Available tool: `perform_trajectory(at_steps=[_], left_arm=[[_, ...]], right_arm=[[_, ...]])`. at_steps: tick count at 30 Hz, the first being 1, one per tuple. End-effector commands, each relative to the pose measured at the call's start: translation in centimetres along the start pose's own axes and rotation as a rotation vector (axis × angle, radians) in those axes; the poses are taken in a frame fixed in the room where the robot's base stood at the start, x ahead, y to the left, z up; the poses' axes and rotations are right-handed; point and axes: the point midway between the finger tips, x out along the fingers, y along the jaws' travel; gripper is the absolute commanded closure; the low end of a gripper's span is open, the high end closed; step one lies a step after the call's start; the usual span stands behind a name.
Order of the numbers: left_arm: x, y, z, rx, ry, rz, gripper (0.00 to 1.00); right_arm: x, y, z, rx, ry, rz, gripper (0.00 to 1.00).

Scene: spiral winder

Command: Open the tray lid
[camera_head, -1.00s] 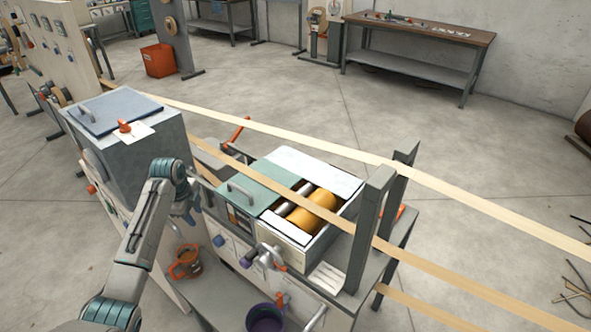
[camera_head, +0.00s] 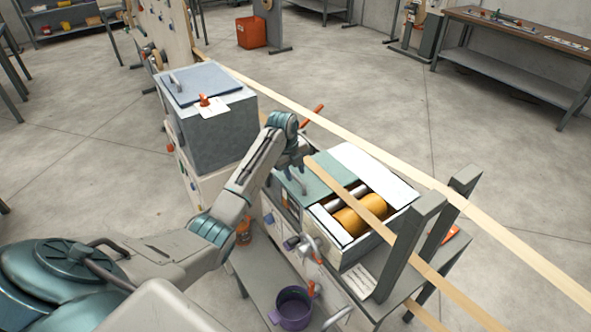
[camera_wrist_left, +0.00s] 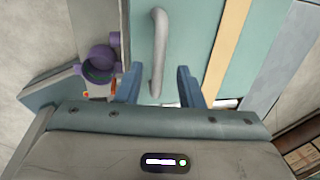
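The tray lid is a teal plate (camera_head: 326,177) on the near-left part of the pale tray box, and it lies flat and shut. Its grey bar handle (camera_wrist_left: 158,45) runs upright in the left wrist view. My left gripper (camera_head: 297,168) is over the handle end of the lid in the head view and partly hides the handle. In the left wrist view the two blue fingers of my left gripper (camera_wrist_left: 160,70) are apart, one on each side of the handle, with gaps between. Whether they are level with the bar is unclear. My right gripper is not in view.
Yellow rollers (camera_head: 360,213) show in the open part of the box. A tan strip (camera_head: 345,192) crosses over the box and lid. Grey posts (camera_head: 408,245) stand at right. A grey cabinet (camera_head: 212,125) with a blue lid stands left. A purple pot (camera_head: 293,308) sits below.

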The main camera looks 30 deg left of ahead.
Motion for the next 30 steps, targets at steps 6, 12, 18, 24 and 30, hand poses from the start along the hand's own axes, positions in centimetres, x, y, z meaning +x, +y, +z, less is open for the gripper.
perform_trajectory(at_steps=[6, 12, 18, 24, 30], left_arm=[[1.2, 0.0, -0.1, 0.000, 0.000, 0.000, 0.66], [1.2, 0.1, 0.0, 0.000, 0.000, 0.000, 0.66], [1.2, 0.1, 0.0, 0.000, 0.000, 0.000, 1.00], [1.2, 0.1, 0.0, -0.001, 0.000, 0.001, 1.00], [1.4, 0.1, 1.6, -0.003, -0.002, 0.002, 1.00]], right_arm=[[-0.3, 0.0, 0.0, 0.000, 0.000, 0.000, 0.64], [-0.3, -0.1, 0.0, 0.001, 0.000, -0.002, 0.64], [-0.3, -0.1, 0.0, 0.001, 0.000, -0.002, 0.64], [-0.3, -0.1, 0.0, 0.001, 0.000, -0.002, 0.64], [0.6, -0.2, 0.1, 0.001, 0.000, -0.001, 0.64]])
